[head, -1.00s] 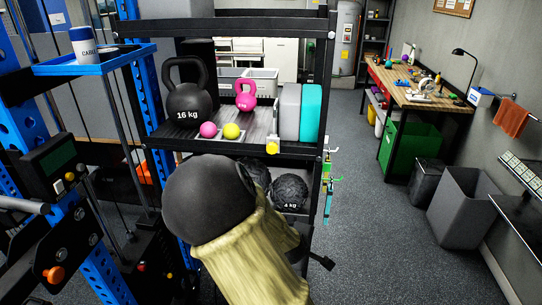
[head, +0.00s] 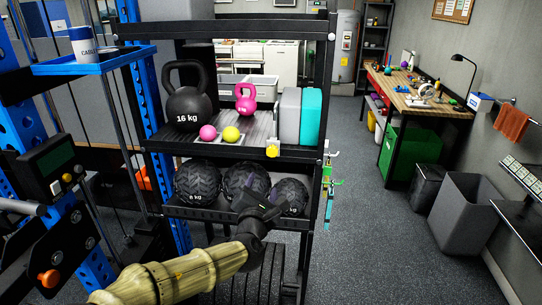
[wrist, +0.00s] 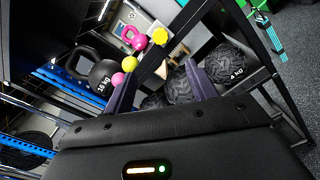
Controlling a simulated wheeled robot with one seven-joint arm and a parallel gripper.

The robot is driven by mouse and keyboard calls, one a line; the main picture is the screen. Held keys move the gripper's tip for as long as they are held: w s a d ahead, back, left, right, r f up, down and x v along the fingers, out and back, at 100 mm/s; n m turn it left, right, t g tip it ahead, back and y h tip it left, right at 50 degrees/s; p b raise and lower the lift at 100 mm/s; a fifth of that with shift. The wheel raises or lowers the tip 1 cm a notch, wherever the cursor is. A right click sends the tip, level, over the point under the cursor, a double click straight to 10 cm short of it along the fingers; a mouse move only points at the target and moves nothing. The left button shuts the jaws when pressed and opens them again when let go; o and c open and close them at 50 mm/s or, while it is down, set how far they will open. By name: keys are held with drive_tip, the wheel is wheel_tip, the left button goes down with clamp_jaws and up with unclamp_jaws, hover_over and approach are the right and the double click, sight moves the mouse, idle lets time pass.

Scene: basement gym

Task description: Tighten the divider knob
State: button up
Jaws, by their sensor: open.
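A yellow knob (head: 272,151) sits on the front edge of the middle shelf, near its right end and below the grey and teal blocks. It appears also in the wrist view as a yellow shape (wrist: 161,34) near the top centre. My gripper (head: 262,208) is in front of the lower shelf with the medicine balls, below the knob and apart from it. In the wrist view its two purple fingers (wrist: 161,86) are spread with nothing held between them. The balls show behind the fingers.
The shelf holds a black 16 kg kettlebell (head: 188,105), a pink kettlebell (head: 246,102), a pink ball (head: 208,132) and a yellow ball (head: 231,134). Grey (head: 289,112) and teal (head: 310,115) blocks stand at right. Open floor (head: 370,235) lies right of the rack.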

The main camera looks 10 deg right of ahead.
sight(272, 153)
drive_tip(key=p+x, duration=0.5)
drive_tip(key=x, duration=1.2)
drive_tip(key=shift+w, duration=0.1)
drive_tip(key=shift+d+f, duration=0.1)
drive_tip(key=shift+c, duration=0.3)
drive_tip(key=c, duration=0.9)
